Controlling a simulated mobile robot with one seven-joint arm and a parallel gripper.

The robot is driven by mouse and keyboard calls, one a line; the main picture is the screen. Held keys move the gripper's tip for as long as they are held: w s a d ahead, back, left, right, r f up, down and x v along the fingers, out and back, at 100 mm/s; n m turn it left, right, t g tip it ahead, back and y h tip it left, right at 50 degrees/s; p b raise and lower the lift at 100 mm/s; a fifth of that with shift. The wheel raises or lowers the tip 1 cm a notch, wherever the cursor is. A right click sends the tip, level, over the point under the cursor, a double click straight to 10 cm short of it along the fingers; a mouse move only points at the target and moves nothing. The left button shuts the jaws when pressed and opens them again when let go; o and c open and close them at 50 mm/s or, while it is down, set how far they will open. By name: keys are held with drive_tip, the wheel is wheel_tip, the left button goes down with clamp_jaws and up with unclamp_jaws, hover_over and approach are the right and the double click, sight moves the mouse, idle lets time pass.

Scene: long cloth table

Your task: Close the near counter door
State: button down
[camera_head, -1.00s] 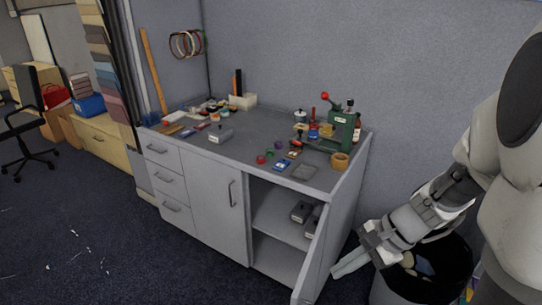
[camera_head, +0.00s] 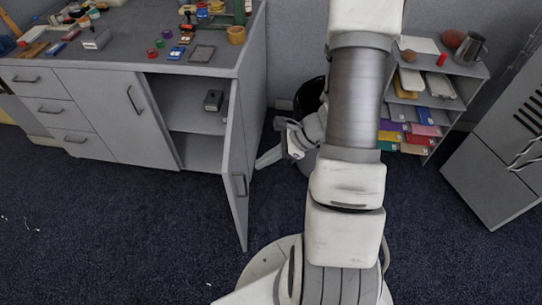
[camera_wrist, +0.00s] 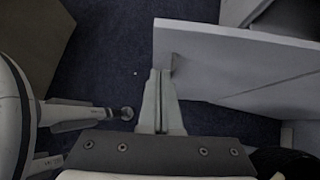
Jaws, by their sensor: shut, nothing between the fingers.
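The near counter door (camera_head: 238,165) is a grey panel on the counter's right end. It stands wide open, swung outward, with a bar handle (camera_head: 240,185) on its outer face. My gripper (camera_head: 260,163) is just right of the door, on its outer side, partly behind my arm. Its pale fingers are together and hold nothing. In the wrist view the door (camera_wrist: 240,68) fills the upper right, and my gripper's fingertips (camera_wrist: 161,74) point close to its left end. I cannot tell if they touch it.
The open compartment (camera_head: 195,105) has a shelf with a grey metal block (camera_head: 213,100). A black bin stands behind my gripper. A shelf rack (camera_head: 425,95) with coloured folders and a grey cabinet (camera_head: 500,160) stand at right.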

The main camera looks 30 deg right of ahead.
sight(229, 173)
drive_tip(key=shift+w+a+f+b, duration=0.15)
drive_tip(key=shift+w+a+f, duration=0.35)
drive_tip(key=shift+a, duration=0.55)
drive_tip(key=shift+w+a+f+b, duration=0.15)
drive_tip(key=shift+w+a+f, duration=0.35)
drive_tip(key=shift+a, duration=0.55)
drive_tip(key=shift+w+a+f+b, duration=0.15)
drive_tip(key=shift+w+a+f, duration=0.35)
drive_tip(key=shift+a, duration=0.55)
drive_tip(key=shift+w+a, duration=0.1)
